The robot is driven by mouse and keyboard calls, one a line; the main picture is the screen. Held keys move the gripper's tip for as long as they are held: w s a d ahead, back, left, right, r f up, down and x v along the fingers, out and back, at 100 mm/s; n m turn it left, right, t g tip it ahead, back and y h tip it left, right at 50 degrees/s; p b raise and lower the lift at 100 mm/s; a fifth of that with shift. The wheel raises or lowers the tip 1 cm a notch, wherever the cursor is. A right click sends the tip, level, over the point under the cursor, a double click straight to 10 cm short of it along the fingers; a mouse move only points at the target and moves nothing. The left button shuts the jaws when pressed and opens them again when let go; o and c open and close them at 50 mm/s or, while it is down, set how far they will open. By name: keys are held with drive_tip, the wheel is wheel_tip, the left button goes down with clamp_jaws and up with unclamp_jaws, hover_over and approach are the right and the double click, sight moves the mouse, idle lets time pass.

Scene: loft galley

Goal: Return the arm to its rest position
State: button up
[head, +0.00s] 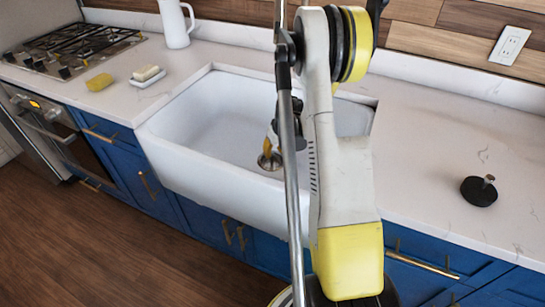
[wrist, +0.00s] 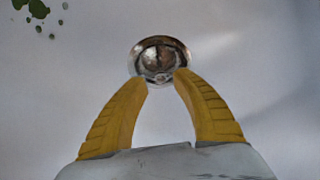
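My gripper (wrist: 161,77) points down into the white sink (head: 205,115). In the wrist view its two yellow fingers are apart, with nothing held between them. The round metal drain (wrist: 160,58) shows just beyond the fingertips. In the head view my arm (head: 335,140) stands extended in front of the sink and hides part of the basin. Most of my gripper is hidden behind the arm there, with a bit of yellow showing just above the drain (head: 270,161). I cannot tell the exact height of the fingertips above the sink floor.
A black stopper (head: 478,191) with a knob lies on the right counter (head: 430,150). Left of the sink are a yellow sponge (head: 99,82), a soap dish (head: 148,78), a white pitcher (head: 175,22) and a stove (head: 75,47). Green spots (wrist: 38,9) mark the sink floor.

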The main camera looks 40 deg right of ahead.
drive_tip(key=v, duration=0.6)
drive_tip(key=shift+r, duration=0.2)
drive_tip(key=shift+a, duration=0.1)
drive_tip(key=s+a+r+n+t, duration=0.1)
drive_tip(key=s+a+r, duration=0.1)
drive_tip(key=a+r, duration=1.3)
drive_tip(key=s+a+r+n+t, duration=0.1)
drive_tip(key=s+a+r, duration=0.1)
drive_tip(key=s+a, duration=0.5)
drive_tip(key=s+a+r+t, duration=0.1)
drive_tip(key=s+a+r, duration=0.1)
drive_tip(key=s+a, duration=0.5)
drive_tip(key=a, duration=0.4)
drive_tip(key=shift+a+r+n+y, duration=0.2)
drive_tip(key=shift+r+n+y, duration=0.15)
drive_tip(key=shift+n+y, duration=0.05)
